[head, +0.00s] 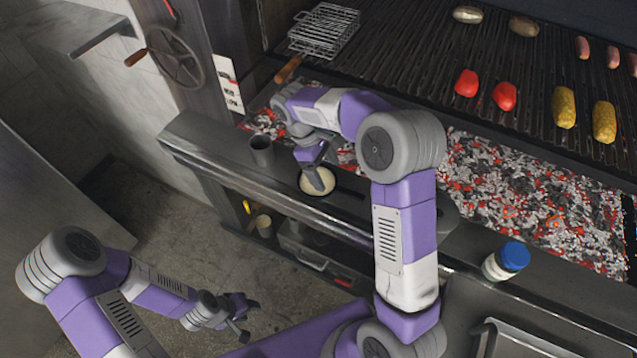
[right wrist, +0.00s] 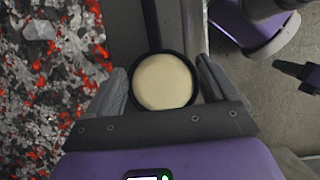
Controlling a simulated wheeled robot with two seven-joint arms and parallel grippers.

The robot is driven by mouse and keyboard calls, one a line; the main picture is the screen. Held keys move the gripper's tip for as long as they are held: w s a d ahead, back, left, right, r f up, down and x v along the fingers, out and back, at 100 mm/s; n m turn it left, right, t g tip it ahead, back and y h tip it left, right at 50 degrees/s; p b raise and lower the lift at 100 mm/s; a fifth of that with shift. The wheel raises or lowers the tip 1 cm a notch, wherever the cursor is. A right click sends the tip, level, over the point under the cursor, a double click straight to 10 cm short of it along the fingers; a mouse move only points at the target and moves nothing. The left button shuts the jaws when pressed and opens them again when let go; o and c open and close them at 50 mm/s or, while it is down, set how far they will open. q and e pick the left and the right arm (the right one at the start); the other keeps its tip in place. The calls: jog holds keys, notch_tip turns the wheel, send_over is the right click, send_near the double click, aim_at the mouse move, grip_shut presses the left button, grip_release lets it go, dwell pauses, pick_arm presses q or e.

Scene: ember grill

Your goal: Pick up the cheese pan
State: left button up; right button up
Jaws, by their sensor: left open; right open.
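The cheese pan (head: 322,187) is a small round dark pan filled with pale cheese. It rests on the metal ledge in front of the ember bed. My right gripper (head: 316,172) is over it, pointing down and partly covering it in the head view. In the right wrist view the pan (right wrist: 163,82) lies between the two open fingers of my right gripper (right wrist: 162,90), with no clear grip on it. My left gripper (head: 249,319) is open and empty, low over the floor at the lower left, away from the pan.
A grey metal cup (head: 261,151) stands on the ledge left of the pan. Glowing embers (head: 520,200) lie behind the ledge, below a grill grate (head: 420,75) with vegetables. A wire basket (head: 325,30) sits at the back left.

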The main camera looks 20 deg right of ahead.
aim_at(337, 187)
jog(key=x, duration=0.2)
jog(key=b+x, duration=0.1)
jog(key=x, duration=0.1)
jog(key=b+x, duration=0.1)
jog(key=x, duration=0.1)
jog(key=shift+d+f, duration=0.3)
jog(key=shift+d, duration=0.15)
grip_shut()
jog(key=shift+r, duration=0.1)
